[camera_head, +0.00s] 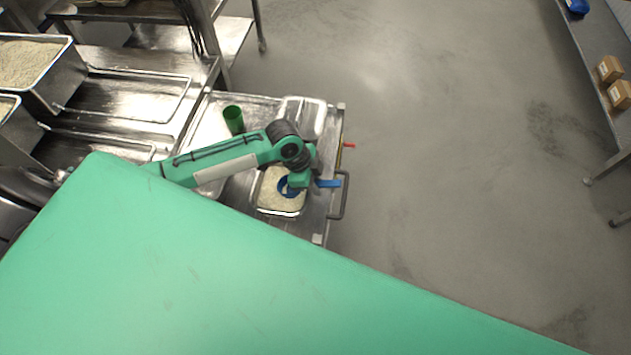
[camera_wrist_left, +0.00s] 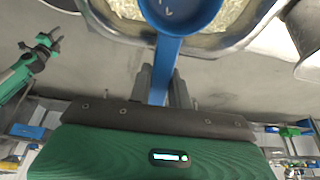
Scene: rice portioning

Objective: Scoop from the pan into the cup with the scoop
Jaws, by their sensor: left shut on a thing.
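A metal pan of white rice (camera_head: 300,211) sits on the cart, and its rim shows in the left wrist view (camera_wrist_left: 235,42). My left gripper (camera_head: 313,182) is over the pan, shut on the handle of the blue scoop (camera_head: 328,183). In the left wrist view, the left gripper (camera_wrist_left: 160,88) holds the blue handle between its fingers, and the scoop bowl (camera_wrist_left: 183,18) is over the rice. Light marks show in the bowl; I see no heap of rice there. The green cup (camera_head: 233,120) stands left of the pan. My right gripper (camera_wrist_left: 45,45) appears small in the left wrist view.
An empty-looking metal pan (camera_head: 308,113) is at the cart's far end. Rice-filled metal bins (camera_head: 62,72) stand at left. The cart handle (camera_head: 342,195) borders open floor. A shelf with cardboard boxes (camera_head: 609,69) is at far right.

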